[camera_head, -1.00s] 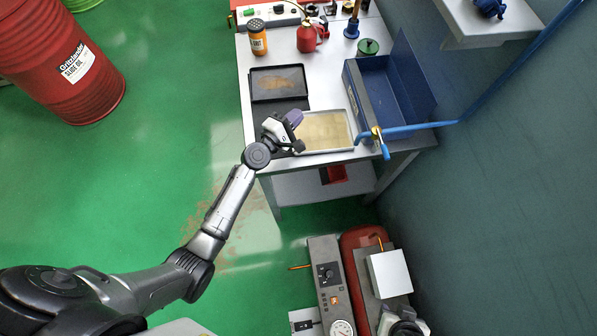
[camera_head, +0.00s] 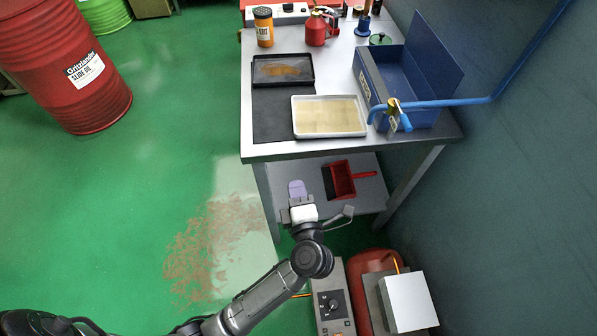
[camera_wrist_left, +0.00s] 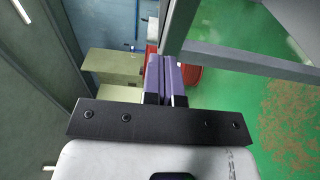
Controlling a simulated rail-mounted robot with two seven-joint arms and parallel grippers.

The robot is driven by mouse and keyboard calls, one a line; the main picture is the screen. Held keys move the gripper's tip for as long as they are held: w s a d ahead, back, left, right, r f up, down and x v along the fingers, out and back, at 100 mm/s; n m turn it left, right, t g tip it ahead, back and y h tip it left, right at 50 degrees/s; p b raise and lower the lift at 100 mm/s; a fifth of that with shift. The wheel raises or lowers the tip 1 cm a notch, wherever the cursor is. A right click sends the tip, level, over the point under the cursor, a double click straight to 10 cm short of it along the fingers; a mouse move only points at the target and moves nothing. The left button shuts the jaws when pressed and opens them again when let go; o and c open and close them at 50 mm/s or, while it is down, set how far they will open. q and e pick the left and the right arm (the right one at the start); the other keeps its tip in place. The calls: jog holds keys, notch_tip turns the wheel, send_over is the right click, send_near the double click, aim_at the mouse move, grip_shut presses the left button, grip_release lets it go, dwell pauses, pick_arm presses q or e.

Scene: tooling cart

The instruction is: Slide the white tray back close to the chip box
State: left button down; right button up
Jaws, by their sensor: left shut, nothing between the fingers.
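The white tray (camera_head: 331,134), with a tan inside, lies flat near the front of the grey table, partly over a dark mat. Its right edge is close beside the blue chip box (camera_head: 371,86), whose lid stands open; I cannot tell whether they touch. My left gripper (camera_head: 297,186) is away from the tray, in front of the table's front edge and lower in the picture. Its purple fingers are shut together and empty in the left wrist view (camera_wrist_left: 164,78). My right gripper is not in view.
A black tray (camera_head: 282,82) lies behind the white one on the dark mat (camera_head: 272,120). An orange jar (camera_head: 264,27) and a red oil can (camera_head: 316,30) stand behind. A blue pipe (camera_head: 440,103) crosses the box's front. A red dustpan (camera_head: 340,178) rests on the lower shelf.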

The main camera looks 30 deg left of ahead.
aim_at(296, 137)
pick_arm(q)
jog(key=b+x, duration=0.2)
jog(key=x, duration=0.7)
jog(key=shift+a, duration=0.15)
jog(key=w+b, duration=0.1)
jog(key=w, duration=0.2)
jog(key=shift+w+b, duration=0.4)
jog(key=shift+w, duration=0.25)
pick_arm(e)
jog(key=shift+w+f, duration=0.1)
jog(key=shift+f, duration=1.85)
pick_arm(q)
jog(key=shift+r, duration=0.1)
